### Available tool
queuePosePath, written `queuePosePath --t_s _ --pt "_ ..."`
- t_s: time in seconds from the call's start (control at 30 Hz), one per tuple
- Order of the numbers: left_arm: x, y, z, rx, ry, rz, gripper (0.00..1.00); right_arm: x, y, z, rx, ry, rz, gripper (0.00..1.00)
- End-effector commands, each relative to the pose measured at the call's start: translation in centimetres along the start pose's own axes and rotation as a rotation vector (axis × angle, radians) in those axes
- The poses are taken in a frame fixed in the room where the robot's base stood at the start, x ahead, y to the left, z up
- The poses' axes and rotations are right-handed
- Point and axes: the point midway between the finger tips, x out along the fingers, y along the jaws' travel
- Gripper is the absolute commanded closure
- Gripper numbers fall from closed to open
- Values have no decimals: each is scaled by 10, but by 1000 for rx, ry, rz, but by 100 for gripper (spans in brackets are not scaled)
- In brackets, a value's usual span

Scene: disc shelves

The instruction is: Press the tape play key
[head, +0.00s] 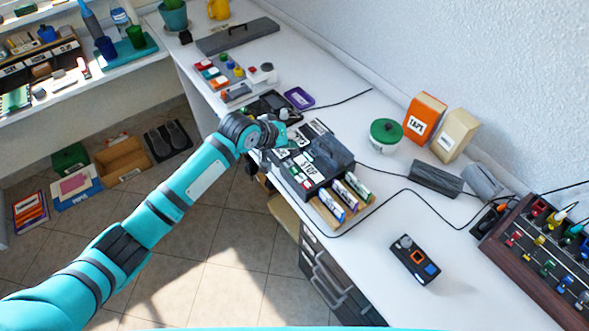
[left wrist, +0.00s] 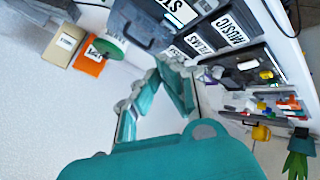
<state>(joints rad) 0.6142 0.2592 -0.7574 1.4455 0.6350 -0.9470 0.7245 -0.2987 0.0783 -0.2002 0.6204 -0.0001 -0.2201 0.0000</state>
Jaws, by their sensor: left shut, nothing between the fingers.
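The tape player (head: 325,158) is a dark grey box on the white desk, with a white label reading STOP (head: 308,171) on its near side. No play label can be read; the part beside my gripper is partly covered. My left gripper (head: 279,136) is at the left end of the player, shut and empty. In the left wrist view its teal fingers (left wrist: 160,88) are close beside dark pieces with white labels, one reading MUSIC (left wrist: 229,29). I cannot tell whether it touches anything. My right gripper is out of view.
A rack of cassettes (head: 343,201) stands at the player's front. A green-lidded tub (head: 385,134) and an orange box (head: 424,117) stand behind to the right. A small black device (head: 414,260) lies at the right front. Black cables cross the desk.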

Motion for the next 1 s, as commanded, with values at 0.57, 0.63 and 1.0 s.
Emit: queuePosePath --t_s 0.57,0.63,1.0 --pt "41 -30 29 1 2 0 100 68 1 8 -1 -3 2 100" --pt "47 -35 34 0 2 0 100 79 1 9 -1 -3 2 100" --pt "61 -44 44 0 1 1 100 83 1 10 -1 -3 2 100"
